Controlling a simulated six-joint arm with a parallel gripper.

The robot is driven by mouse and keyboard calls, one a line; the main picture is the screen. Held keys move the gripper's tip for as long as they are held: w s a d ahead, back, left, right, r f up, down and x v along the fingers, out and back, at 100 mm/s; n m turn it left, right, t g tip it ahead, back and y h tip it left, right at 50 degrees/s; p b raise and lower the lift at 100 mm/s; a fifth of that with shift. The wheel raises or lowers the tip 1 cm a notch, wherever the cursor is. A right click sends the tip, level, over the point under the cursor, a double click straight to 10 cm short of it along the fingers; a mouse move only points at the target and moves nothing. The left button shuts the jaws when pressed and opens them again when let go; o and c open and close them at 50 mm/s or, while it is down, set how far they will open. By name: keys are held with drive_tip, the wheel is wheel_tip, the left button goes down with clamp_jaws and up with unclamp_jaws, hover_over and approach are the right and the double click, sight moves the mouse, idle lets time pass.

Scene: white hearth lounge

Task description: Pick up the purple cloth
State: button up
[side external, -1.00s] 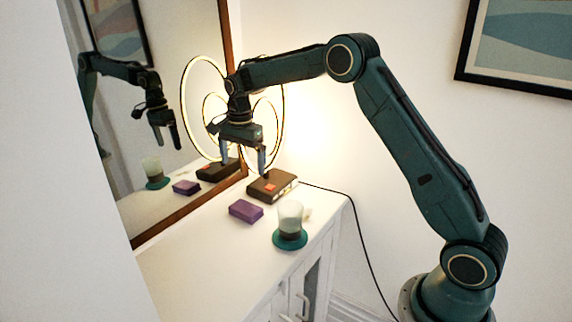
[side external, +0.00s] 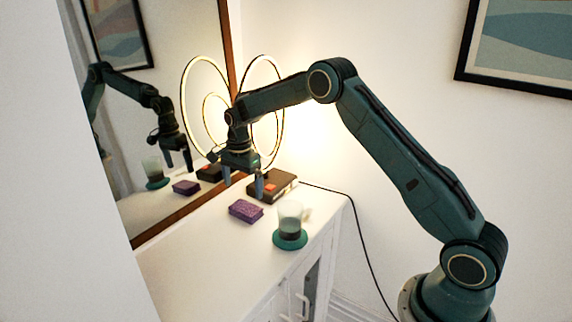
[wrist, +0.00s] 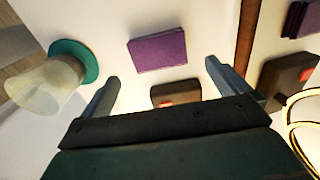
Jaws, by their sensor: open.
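The purple cloth (side external: 246,210) lies as a folded block on the white cabinet top, in front of the dark box. In the wrist view the cloth (wrist: 158,50) lies flat beyond the fingertips, roughly centred between them. My gripper (side external: 243,191) is open and empty, pointing down above the cabinet top, just behind the cloth and not touching it. Its two fingers (wrist: 160,72) stand wide apart in the wrist view.
A frosted cup on a teal coaster (side external: 290,241) stands right of the cloth. A dark box with a red patch (side external: 271,184) and a ring lamp are behind. A mirror (side external: 170,120) rises along the left. The cabinet top (side external: 205,265) is clear at the front.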

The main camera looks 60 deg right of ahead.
sight(246, 207)
drive_tip(key=shift+f, duration=1.5)
drive_tip(key=shift+s+d+f, duration=0.15)
drive_tip(key=shift+f, duration=2.4)
drive_tip(key=c, duration=0.8)
